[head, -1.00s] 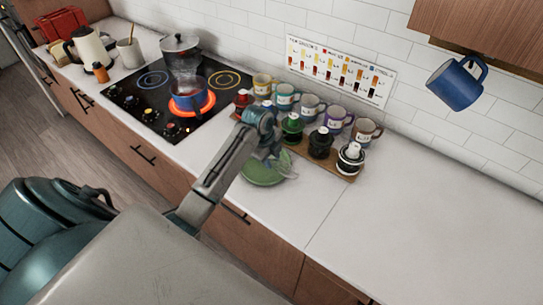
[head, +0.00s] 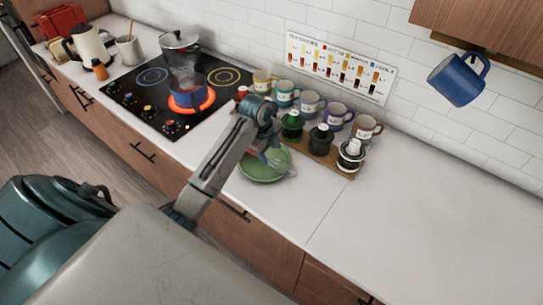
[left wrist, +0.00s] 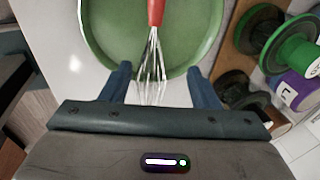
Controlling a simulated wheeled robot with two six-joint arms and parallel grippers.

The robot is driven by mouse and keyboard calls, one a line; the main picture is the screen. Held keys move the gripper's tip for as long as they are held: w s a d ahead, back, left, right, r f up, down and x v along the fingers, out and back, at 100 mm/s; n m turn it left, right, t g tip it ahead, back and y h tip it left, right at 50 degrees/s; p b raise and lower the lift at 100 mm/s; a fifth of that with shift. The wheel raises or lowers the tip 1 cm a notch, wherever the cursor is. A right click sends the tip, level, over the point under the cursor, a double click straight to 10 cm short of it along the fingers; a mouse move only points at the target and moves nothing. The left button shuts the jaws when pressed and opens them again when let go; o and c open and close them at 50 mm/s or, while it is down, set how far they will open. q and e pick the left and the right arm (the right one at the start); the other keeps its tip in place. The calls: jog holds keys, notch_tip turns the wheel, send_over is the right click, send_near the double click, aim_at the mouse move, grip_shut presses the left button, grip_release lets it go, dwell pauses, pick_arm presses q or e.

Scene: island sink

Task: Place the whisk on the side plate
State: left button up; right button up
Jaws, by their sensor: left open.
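The green side plate (head: 258,172) lies on the white counter in front of the mug rack. It fills the top of the left wrist view (left wrist: 97,40). The whisk has a red handle (left wrist: 156,12) and thin wire loops. In the left wrist view its handle lies over the plate and its wires reach past the near rim. My left gripper (left wrist: 158,74) is open, with one finger on each side of the wires and gaps to both. In the head view the left gripper (head: 273,148) is over the plate, and the arm hides much of the whisk. My right gripper is out of view.
A wooden board (head: 322,158) with several mugs and lidded jars stands just behind the plate. A blue pot (head: 188,97) sits on a glowing burner at the left. The counter at the right (head: 430,215) is clear.

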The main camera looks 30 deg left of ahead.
pick_arm(q)
jog(key=b+v, duration=0.1)
jog(key=v, duration=0.8)
jog(key=shift+r, duration=0.35)
